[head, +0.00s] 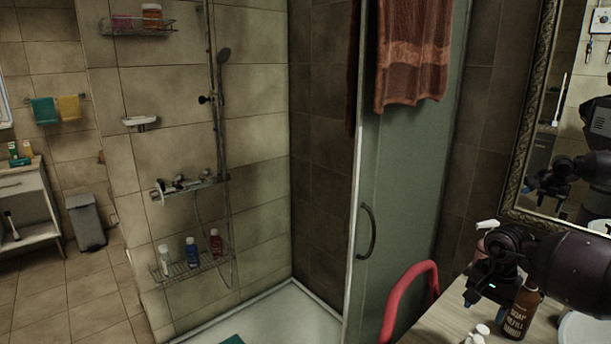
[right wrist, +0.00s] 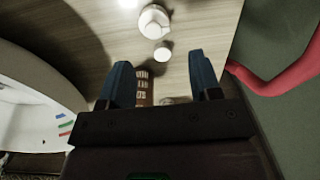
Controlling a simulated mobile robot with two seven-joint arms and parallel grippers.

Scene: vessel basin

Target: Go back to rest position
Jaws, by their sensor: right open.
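My right gripper (head: 484,288) is over the wooden counter (head: 440,318) at the lower right of the head view. In the right wrist view its two blue-tipped fingers (right wrist: 162,78) stand wide apart, with nothing clasped between them. A brown bottle with a printed label (head: 521,310) stands on the counter just beside and below the gripper; its label shows beyond the fingers in the right wrist view (right wrist: 142,86). My right arm comes in from the right edge. My left gripper is not in view.
A pump bottle (head: 481,243) with a white top stands behind the gripper, and a white bottle (head: 478,336) stands in front. A white basin (head: 582,334) is at the right. A red curved rail (head: 408,290) borders the counter's left. A framed mirror (head: 530,120) rises behind.

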